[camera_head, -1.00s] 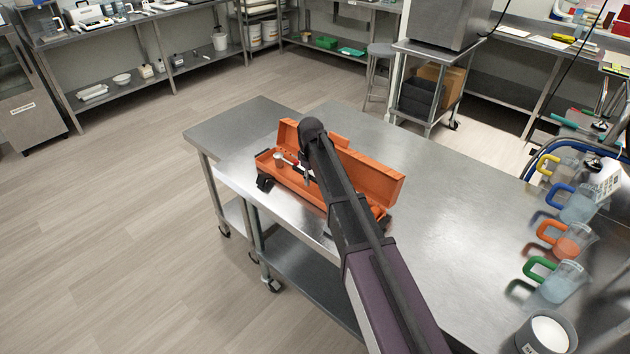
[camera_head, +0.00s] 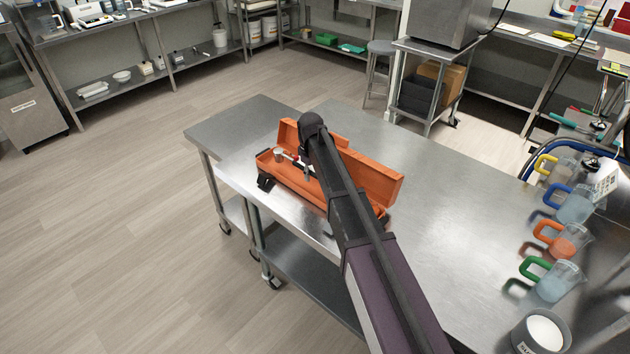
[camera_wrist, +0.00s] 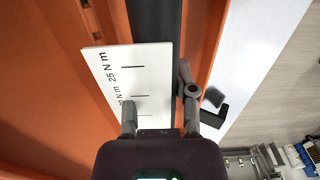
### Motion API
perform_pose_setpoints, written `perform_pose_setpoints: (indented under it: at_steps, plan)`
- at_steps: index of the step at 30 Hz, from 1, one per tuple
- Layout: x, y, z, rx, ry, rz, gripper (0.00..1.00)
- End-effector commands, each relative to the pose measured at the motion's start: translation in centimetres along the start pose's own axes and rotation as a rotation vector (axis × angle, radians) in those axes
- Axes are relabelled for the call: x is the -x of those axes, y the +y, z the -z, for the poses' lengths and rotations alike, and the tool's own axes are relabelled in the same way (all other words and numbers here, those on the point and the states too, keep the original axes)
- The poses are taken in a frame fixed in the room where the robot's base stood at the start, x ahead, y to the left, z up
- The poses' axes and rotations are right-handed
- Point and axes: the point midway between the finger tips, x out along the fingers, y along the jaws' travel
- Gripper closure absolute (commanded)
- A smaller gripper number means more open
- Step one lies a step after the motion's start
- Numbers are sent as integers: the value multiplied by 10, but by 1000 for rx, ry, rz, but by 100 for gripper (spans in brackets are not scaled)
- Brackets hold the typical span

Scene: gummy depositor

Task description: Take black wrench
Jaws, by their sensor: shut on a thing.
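The black wrench (camera_wrist: 157,22) shows in the wrist view as a dark bar running up the picture inside the orange toolbox. A white scale plate (camera_wrist: 140,62) marked "25 N m" lies along it. My gripper (camera_wrist: 158,88) has one finger on each side of the bar, the left one in front of the plate, and is shut on the wrench. The wrench's lower part is hidden by my gripper. In the head view my gripper (camera_head: 307,172) is down in the open toolbox (camera_head: 372,180), and my arm hides much of the inside.
The toolbox stands on a steel table (camera_head: 440,200) with its lid raised. A small light cup-like part and a red item lie at its left end. Pitchers with coloured handles (camera_head: 552,280) and a dark tub (camera_head: 541,332) stand along the right. The table's middle is clear.

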Motion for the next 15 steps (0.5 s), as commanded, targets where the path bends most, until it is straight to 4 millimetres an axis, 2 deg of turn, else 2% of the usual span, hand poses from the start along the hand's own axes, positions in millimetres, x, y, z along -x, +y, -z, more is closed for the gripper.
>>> perform_pose_setpoints:
  at_steps: [3,15]
  plan:
    - [15,0,0,0,0,0,100]
    - [43,0,0,0,0,0,100]
